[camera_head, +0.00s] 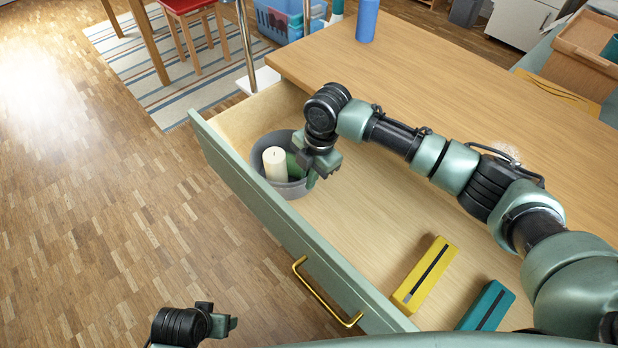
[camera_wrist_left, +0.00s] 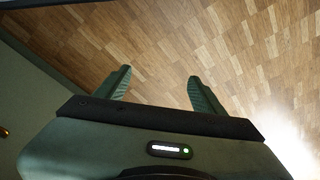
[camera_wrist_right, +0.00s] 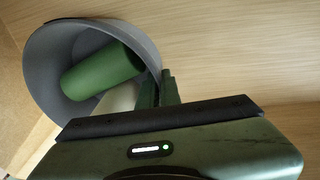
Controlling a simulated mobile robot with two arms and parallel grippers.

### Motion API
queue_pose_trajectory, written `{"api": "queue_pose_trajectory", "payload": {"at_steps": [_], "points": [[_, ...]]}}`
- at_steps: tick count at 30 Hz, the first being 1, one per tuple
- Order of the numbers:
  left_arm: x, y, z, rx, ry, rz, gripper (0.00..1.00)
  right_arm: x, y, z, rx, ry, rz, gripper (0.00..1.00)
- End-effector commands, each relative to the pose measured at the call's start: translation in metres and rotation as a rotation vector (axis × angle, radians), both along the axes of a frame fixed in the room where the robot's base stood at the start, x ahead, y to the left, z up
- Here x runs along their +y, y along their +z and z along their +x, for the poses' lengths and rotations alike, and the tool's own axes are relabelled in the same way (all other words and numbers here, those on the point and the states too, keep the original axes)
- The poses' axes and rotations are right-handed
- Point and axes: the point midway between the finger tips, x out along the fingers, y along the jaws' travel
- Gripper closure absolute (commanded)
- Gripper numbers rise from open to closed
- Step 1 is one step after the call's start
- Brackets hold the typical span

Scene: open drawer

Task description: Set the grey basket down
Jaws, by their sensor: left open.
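The grey basket (camera_head: 288,188) is inside the open drawer, in its far left corner, upright or nearly so. It holds a white candle (camera_head: 274,163) and a green cylinder (camera_wrist_right: 103,68). My right gripper (camera_head: 318,172) is at the basket's right side. In the right wrist view its fingers (camera_wrist_right: 160,88) are close together with the rim of the basket (camera_wrist_right: 40,75) between them. Whether the base touches the drawer floor is hard to tell. My left gripper (camera_wrist_left: 157,88) is open and empty above the wooden floor, outside the drawer.
The drawer front (camera_head: 262,208) has a brass handle (camera_head: 327,292). A yellow box (camera_head: 425,274) and a teal box (camera_head: 487,308) lie at the drawer's near end. The drawer's middle is clear. A blue cylinder (camera_head: 367,20) stands on the desk top (camera_head: 440,95).

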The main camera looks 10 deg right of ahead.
Motion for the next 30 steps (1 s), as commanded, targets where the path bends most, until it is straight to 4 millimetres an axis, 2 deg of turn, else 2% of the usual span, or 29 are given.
{"api": "queue_pose_trajectory", "payload": {"at_steps": [9, 11, 12, 23, 25, 30], "points": [[0.000, 0.000, -0.001, 0.001, 0.000, 0.000, 0.31, 0.001, 0.001, 0.001, -0.004, 0.000, 0.003, 1.00], [0.000, -0.001, -0.001, 0.003, 0.000, 0.001, 0.31, 0.000, -0.002, 0.000, -0.001, -0.001, 0.000, 0.85], [0.000, -0.001, -0.001, 0.003, 0.000, 0.001, 0.31, 0.000, -0.002, 0.000, -0.001, 0.000, 0.000, 0.74], [0.000, -0.002, -0.001, 0.004, -0.001, 0.001, 0.31, 0.000, 0.002, 0.001, -0.002, 0.000, 0.000, 0.74], [0.000, 0.002, 0.000, -0.003, -0.001, -0.001, 0.31, -0.001, 0.009, 0.001, -0.003, 0.000, 0.001, 0.74], [0.001, -0.025, -0.006, 0.018, -0.002, 0.002, 0.31, -0.006, 0.041, 0.000, -0.005, -0.002, 0.000, 0.74]]}}
